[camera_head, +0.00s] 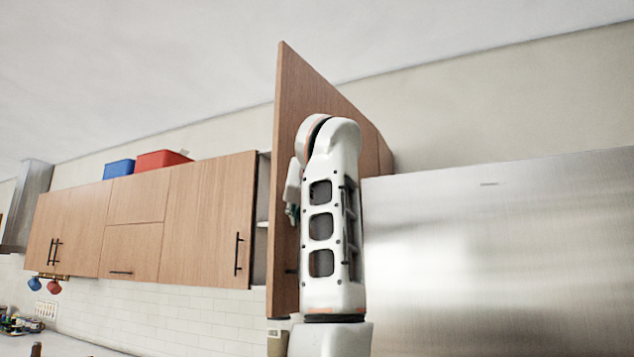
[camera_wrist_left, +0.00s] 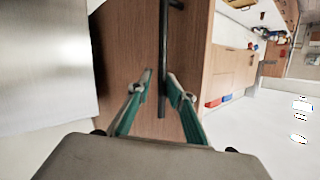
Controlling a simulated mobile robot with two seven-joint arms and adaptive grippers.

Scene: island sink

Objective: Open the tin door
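The wooden cabinet door (camera_head: 288,110) stands swung out from the upper cabinets, and a strip of the dark interior and shelf edge (camera_head: 262,222) shows to its left. The door also fills the middle of the left wrist view (camera_wrist_left: 125,45). Its dark bar handle (camera_wrist_left: 164,50) runs between the green fingers of my left gripper (camera_wrist_left: 159,76). The fingers are apart, one on each side of the bar, and the right one is close to it. In the head view, my white arm covers much of the door and most of the gripper. My right gripper is not in view.
A steel fridge (camera_head: 500,260) stands right of the door. Closed wooden cabinets (camera_head: 205,215) line the wall on the left, with a blue box (camera_head: 118,168) and a red box (camera_head: 160,159) on top. A steel hood (camera_head: 33,205) is at far left.

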